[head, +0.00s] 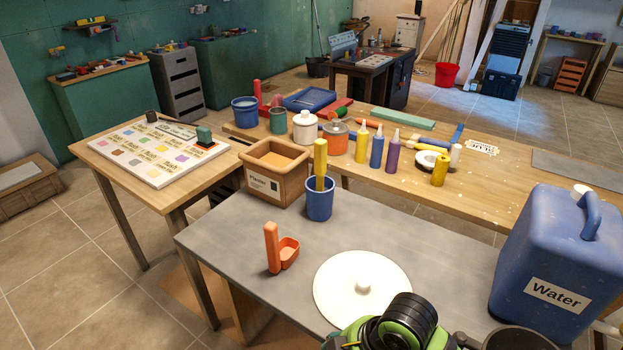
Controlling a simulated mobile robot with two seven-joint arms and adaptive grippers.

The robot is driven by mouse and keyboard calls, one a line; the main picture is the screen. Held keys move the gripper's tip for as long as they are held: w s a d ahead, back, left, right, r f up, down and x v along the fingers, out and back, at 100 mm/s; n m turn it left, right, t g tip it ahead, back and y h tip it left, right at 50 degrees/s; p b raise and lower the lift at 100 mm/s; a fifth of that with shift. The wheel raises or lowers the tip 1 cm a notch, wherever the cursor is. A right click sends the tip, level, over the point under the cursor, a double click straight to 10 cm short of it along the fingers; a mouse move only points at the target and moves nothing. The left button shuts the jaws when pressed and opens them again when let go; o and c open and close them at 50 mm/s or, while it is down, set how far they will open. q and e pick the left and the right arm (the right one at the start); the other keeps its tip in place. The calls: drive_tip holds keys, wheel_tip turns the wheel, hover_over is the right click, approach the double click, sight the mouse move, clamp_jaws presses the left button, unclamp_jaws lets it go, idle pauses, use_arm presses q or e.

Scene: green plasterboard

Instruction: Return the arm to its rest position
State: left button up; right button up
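Neither of my grippers can be made out in the head view, and no arm of mine comes in from the left. At the bottom edge, right of the middle, is a green and black ribbed object (408,318). It is cut off by the frame, and I cannot tell whether it is part of my arm or a tool. It overlaps the near edge of a white round lid (350,285) on the grey table (225,230).
The grey table also bears an orange scoop (272,250), a blue cup (320,205) with a yellow handle and a box (275,175). A blue water canister (535,260) stands at the right. A wooden bench (500,180) with bottles lies behind. The grey table's left part is clear.

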drive_tip(key=s+d+f+m+t+h, duration=0.1)
drive_tip(key=s+d+f+m+h, duration=0.4)
drive_tip(key=s+d+m, duration=0.85)
wheel_tip(320, 180, down, 23)
drive_tip(key=n+y, duration=0.1)
drive_tip(key=n, duration=0.1)
use_arm(q)
drive_tip(key=shift+s+f, duration=0.1)
drive_tip(key=shift+s, duration=1.1)
use_arm(e)
drive_tip(key=s+d+f+g, duration=0.2)
drive_tip(key=s+d+f, duration=0.1)
drive_tip(key=s+f, duration=1.2)
drive_tip(key=shift+s+d+f, duration=0.2)
drive_tip(key=shift+s+f, duration=0.1)
drive_tip(key=shift+s, duration=0.15)
